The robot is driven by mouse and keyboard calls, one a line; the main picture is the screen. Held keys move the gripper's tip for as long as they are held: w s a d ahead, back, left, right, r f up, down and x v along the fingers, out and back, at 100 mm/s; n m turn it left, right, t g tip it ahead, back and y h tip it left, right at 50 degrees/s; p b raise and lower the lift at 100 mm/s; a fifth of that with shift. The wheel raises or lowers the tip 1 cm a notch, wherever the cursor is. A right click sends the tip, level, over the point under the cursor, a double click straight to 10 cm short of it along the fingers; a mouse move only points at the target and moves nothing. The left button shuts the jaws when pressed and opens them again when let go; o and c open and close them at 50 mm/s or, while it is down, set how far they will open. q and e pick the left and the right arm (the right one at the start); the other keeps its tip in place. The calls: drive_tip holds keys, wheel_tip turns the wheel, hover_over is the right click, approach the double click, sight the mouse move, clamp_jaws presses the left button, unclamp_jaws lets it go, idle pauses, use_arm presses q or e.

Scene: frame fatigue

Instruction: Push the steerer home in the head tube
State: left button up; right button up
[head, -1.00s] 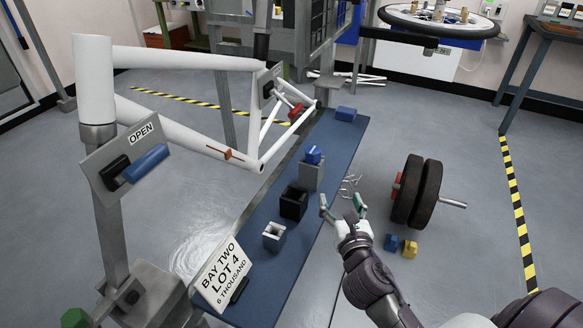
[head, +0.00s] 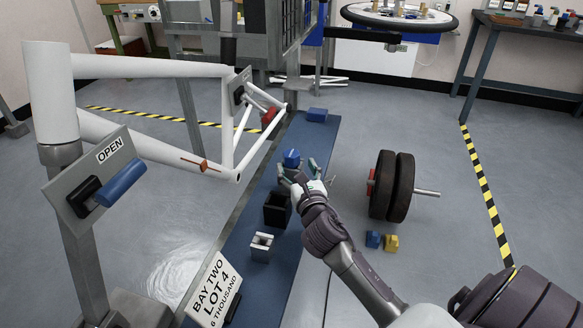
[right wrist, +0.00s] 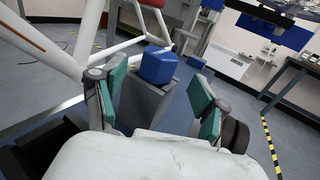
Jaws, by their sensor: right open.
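The white bike frame stands at left, with its upright head tube (head: 50,95). A grey metal steerer (head: 62,154) shows below the tube. How deep it sits inside is hidden. An OPEN plate (head: 95,175) with a blue handle (head: 121,183) is in front of the steerer. My right gripper (head: 303,174) is open by a blue block (head: 291,158) on the bench. In the right wrist view its green-padded fingers (right wrist: 158,105) are spread, with the blue block (right wrist: 158,65) on a grey holder (right wrist: 143,102) ahead between them. My left gripper is not in view.
The blue-topped bench (head: 262,295) bears a black open box (head: 277,210), a small grey socket (head: 261,247), a BAY TWO sign (head: 213,290) and another blue block (head: 317,115). Dark weight discs (head: 392,187) stand right, with small blue and yellow blocks on the floor.

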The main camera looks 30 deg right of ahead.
sight(294, 163)
drive_tip(key=b+x, duration=0.1)
drive_tip(key=x, duration=0.3)
drive_tip(key=shift+w+f, duration=0.15)
drive_tip(key=shift+w, duration=0.1)
drive_tip(key=shift+c, duration=0.4)
clamp_jaws()
